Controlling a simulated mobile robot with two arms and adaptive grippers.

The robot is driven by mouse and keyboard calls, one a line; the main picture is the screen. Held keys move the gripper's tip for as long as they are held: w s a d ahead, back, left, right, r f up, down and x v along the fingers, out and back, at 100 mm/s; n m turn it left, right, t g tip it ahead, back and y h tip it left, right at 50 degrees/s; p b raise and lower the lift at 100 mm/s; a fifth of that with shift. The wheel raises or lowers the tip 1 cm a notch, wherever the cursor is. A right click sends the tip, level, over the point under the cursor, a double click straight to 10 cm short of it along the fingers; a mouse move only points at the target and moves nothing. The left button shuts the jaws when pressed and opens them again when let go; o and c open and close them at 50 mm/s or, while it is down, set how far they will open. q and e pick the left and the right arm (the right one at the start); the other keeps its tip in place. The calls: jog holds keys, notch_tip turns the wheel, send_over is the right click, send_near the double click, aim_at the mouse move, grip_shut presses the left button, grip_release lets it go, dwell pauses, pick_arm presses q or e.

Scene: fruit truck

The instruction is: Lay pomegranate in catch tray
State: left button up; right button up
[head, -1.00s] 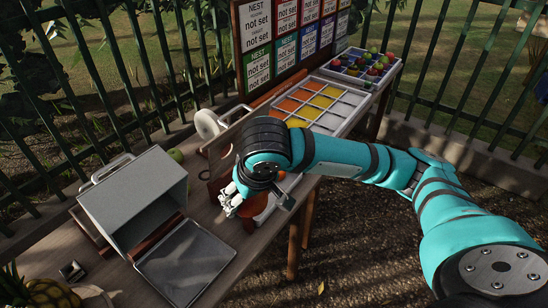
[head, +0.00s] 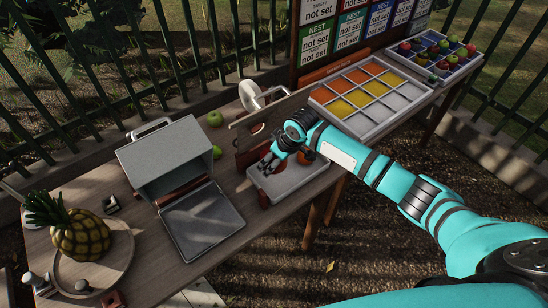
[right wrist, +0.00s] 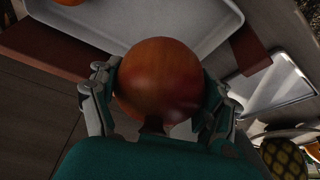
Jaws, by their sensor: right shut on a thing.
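My right gripper (head: 268,165) is shut on a reddish-orange pomegranate (right wrist: 158,82), one finger on each side of it in the right wrist view. In the head view the hand hides most of this fruit. The pale, shallow catch tray (head: 290,184) lies below and beside the hand; its floor also shows in the right wrist view (right wrist: 185,25), with the fruit overlapping its near rim. I cannot tell whether the fruit touches the tray. Another orange fruit (head: 306,157) is at the tray's far side. My left gripper is not in view.
A wooden board with holes (head: 246,133) stands behind the tray. A grey box (head: 165,160) with a metal tray (head: 202,222) stands left. A pineapple (head: 80,232) sits on a round board. A divided tray (head: 372,98) and fruit crate (head: 440,55) are right. Green apples (head: 214,119) lie behind.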

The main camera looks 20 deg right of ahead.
aim_at(271, 178)
jog(key=shift+d+f+b, duration=0.1)
jog(key=shift+f+b, duration=1.35)
jog(key=shift+b, duration=0.15)
jog(key=shift+f, duration=1.2)
jog(key=shift+f+b, duration=0.45)
jog(key=shift+f, duration=0.55)
jog(key=o, duration=1.3)
jog(key=shift+c, duration=0.2)
